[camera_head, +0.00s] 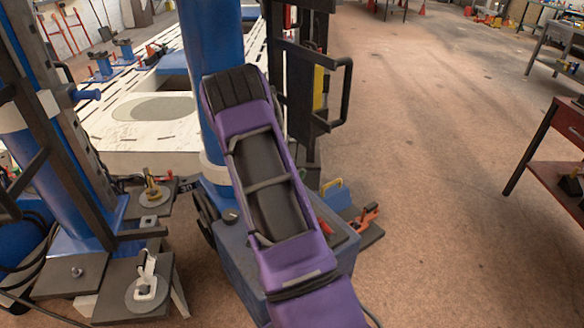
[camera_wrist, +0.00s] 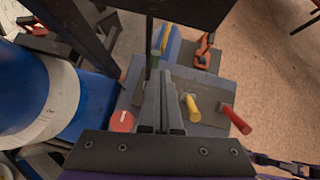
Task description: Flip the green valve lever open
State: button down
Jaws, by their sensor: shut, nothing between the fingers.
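In the wrist view my gripper (camera_wrist: 160,76) is shut and empty, its two grey fingers together above the grey-blue valve box (camera_wrist: 215,94). A narrow greenish piece (camera_wrist: 155,46), which looks like the green lever, shows just beyond the fingertips beside a dark upright bar. Its lower part is hidden, and I cannot tell its exact angle or whether the fingers touch it. In the head view my purple arm covers my gripper and much of the box (camera_head: 240,262); I cannot make out the green lever there.
A yellow-handled lever (camera_wrist: 192,107) and a red-handled lever (camera_wrist: 235,119) stand right of the fingers. A red round cap (camera_wrist: 122,121) is left of them. An orange clamp-like object (camera_wrist: 203,50) lies beyond. A blue column (camera_head: 212,45) stands close by; open floor lies right.

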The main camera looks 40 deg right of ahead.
jog(key=shift+s+a+r, duration=0.1)
jog(key=shift+a+r, duration=0.1)
jog(key=shift+r, duration=0.35)
jog(key=shift+s+a+r, duration=0.1)
jog(key=shift+a+r, duration=0.05)
jog(key=shift+r, duration=0.35)
jog(key=shift+w, duration=0.15)
